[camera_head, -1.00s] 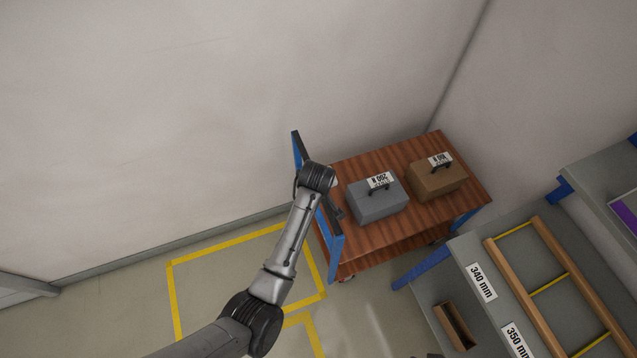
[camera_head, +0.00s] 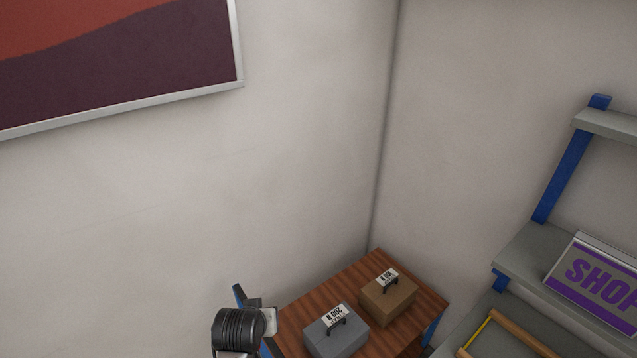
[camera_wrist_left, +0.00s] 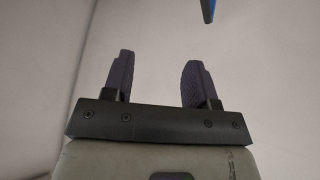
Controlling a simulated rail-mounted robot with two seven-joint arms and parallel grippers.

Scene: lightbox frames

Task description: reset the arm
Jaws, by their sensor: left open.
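My left gripper (camera_wrist_left: 158,80) shows in the left wrist view, its two dark fingers apart with nothing between them. In the head view, part of my left arm (camera_head: 240,328) shows at the bottom edge, beside the left end of the wooden-topped cart. The gripper itself cannot be made out there. My right gripper is in neither view.
The cart (camera_head: 315,293) stands in the room corner with a grey box (camera_head: 338,340) and a brown box (camera_head: 388,300) on it. A blue-posted shelf (camera_head: 530,255) with a purple-lettered sign (camera_head: 595,280) is at right. A framed picture (camera_head: 120,60) hangs at upper left.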

